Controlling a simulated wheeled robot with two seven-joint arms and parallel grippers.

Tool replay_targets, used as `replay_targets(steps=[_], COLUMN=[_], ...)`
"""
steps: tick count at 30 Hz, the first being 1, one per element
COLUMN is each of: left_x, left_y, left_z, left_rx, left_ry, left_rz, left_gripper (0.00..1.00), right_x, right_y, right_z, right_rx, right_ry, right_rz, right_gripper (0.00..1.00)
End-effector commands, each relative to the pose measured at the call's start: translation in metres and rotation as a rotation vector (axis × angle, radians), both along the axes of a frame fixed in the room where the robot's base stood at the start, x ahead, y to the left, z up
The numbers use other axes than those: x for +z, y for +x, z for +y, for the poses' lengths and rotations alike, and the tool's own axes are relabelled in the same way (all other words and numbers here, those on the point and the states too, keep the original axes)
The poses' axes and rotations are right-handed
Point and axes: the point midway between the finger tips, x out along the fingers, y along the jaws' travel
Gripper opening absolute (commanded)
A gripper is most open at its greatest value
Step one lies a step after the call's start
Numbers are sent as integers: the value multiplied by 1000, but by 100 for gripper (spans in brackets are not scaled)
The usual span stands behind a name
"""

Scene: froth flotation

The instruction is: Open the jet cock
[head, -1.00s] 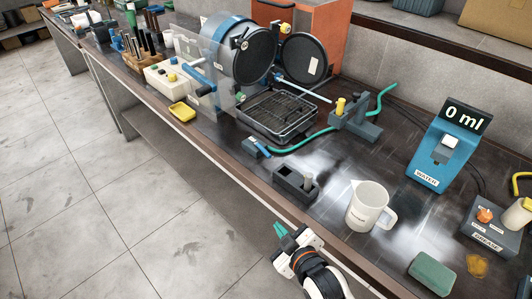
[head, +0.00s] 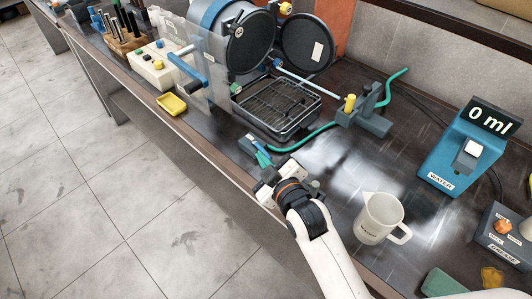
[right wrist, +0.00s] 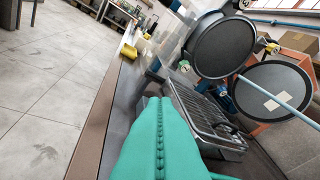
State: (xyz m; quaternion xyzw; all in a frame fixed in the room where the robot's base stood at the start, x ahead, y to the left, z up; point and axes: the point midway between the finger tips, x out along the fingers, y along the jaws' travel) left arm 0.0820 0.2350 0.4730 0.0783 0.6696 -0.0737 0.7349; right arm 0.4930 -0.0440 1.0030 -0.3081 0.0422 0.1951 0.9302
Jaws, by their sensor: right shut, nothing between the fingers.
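A small grey block with a blue lever (head: 247,145) sits near the bench's front edge, at the near end of a green hose (head: 305,138); it looks like the jet cock. I cannot tell the lever's setting, as my fingers partly cover it. My right gripper (head: 263,157) is shut and empty, its green fingertips right beside the lever; I cannot tell whether they touch. In the right wrist view its shut fingers (right wrist: 158,115) fill the lower middle. My left gripper is not in view.
A wire-racked tray (head: 278,105) stands below the round drum behind. A white jug (head: 380,215) stands right of my arm, and a blue water unit (head: 465,150) farther right. A yellow dish (head: 172,103) lies left.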

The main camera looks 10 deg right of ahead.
Motion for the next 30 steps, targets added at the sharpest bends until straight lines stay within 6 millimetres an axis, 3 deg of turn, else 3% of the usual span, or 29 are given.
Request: replay_targets(steps=[5,12,26,30], left_x=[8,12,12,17], left_y=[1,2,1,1], left_z=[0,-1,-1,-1], left_rx=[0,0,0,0], left_ry=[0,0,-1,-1], left_rz=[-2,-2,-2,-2], left_gripper=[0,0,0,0], right_x=[-8,-35,-40,-44], right_y=[33,38,40,44], right_z=[10,-6,-10,-20], right_rx=[-1,0,0,0], right_ry=[-1,-2,-1,-7], right_rz=[3,2,0,1], right_gripper=[0,0,0,0])
